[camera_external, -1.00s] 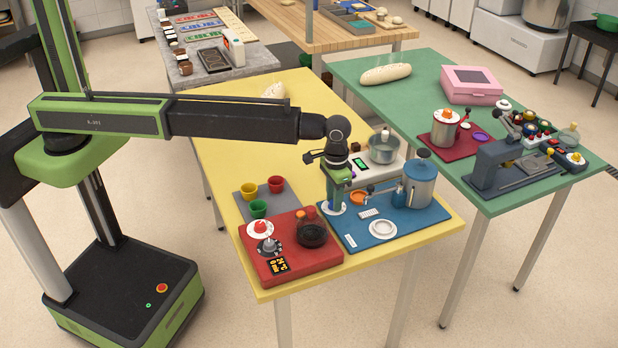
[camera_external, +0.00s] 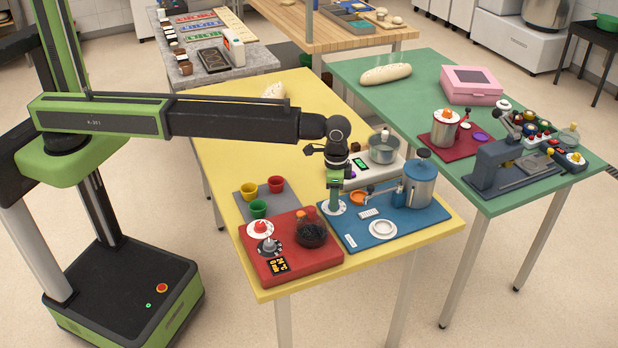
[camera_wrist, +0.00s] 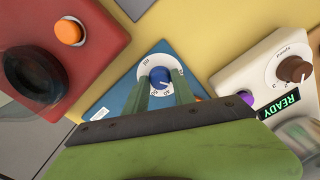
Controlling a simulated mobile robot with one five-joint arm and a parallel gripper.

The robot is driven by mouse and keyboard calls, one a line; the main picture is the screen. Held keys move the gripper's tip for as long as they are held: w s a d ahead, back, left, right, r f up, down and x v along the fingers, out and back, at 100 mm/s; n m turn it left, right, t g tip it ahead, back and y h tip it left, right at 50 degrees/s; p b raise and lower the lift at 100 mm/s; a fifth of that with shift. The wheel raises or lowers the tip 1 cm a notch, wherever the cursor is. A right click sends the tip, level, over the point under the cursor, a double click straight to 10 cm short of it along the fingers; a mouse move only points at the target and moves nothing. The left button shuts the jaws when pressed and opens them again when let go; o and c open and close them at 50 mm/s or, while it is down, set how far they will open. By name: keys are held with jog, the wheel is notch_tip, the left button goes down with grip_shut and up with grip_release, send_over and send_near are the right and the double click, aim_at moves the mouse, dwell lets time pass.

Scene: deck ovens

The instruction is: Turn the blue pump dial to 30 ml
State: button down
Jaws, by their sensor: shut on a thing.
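The blue pump dial (camera_wrist: 160,77) sits on a round white scale plate (camera_wrist: 149,68) marked in ml, with numbers around its rim. Numbers that look like 40 and 50 show near my fingers; the pointer's exact reading is too small to tell. My gripper (camera_wrist: 166,90) points down with its two green fingers on either side of the dial, shut on it. In the external view my gripper (camera_external: 334,205) stands over the white plate at the left end of the blue pump board (camera_external: 405,232). The fingers hide the dial there.
The blue pump can (camera_external: 421,185) stands right of my gripper. The red board (camera_external: 292,270) with a dark round bowl (camera_external: 311,234) lies to the left. A white scale (camera_external: 362,178) with a pot is behind. A white dish (camera_external: 383,228) lies in front.

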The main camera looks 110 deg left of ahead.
jog(key=shift+m, duration=1.1)
jog(key=c, duration=1.1)
grip_release()
jog(key=shift+o, duration=0.2)
notch_tip(320, 180, up, 17)
jog(key=p, duration=1.7)
jog(key=shift+r, duration=0.2)
